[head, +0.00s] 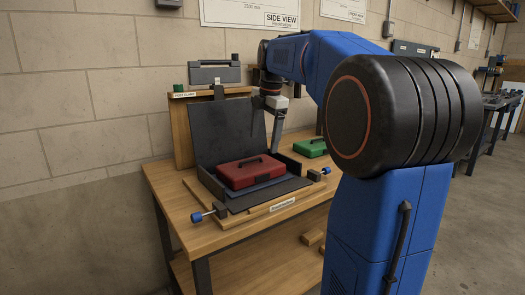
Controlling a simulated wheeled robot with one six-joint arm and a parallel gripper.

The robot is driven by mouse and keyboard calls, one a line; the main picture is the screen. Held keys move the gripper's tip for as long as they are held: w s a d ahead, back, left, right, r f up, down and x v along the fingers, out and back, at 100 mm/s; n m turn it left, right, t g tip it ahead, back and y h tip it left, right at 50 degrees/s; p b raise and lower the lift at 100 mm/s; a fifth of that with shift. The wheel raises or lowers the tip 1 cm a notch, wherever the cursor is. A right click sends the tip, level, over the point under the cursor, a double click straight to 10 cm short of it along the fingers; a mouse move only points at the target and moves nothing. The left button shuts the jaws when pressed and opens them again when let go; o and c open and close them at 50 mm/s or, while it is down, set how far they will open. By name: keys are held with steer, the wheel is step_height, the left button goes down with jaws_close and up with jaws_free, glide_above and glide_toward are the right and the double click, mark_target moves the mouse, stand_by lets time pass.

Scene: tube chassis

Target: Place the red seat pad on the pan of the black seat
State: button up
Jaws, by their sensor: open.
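The red seat pad (248,174), a flat block with a black handle on top, lies on the pan of the black seat (262,196). It looks level, and dark pan shows in front of it. The seat's tall black back (212,137) stands behind the pad. My gripper (272,148) points down above the pad's far right part, open. It seems to be clear of the handle, but the exact gap is hard to judge. Parts of the fingers blend with the dark seat back.
A green pad (310,148) with a handle lies right of the seat. Blue-knobbed clamps (198,217) flank the seat on the wooden bench (165,186). A wooden upright with a grey holder (214,75) stands behind, near the wall. My blue arm covers the bench's right side.

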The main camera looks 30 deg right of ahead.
steer(key=s+a+f+m+t, duration=0.1)
steer(key=s+a+f+m, duration=0.4)
steer(key=s, duration=0.3)
steer(key=s+a+f+m, duration=0.2)
steer(key=s+a+m, duration=0.2)
steer(key=s+a, duration=0.3)
steer(key=s+a+f+m, duration=0.3)
steer(key=s+f+m, duration=0.1)
steer(key=s+f, duration=0.3)
steer(key=s+a+f+m+t, duration=0.1)
steer(key=s+a+f+m, duration=0.2)
steer(key=s+f+m, duration=0.2)
step_height(320, 180, down, 5)
steer(key=shift+s+r+t, duration=0.15)
steer(key=shift+s+t, duration=0.15)
steer(key=shift+s, duration=0.95)
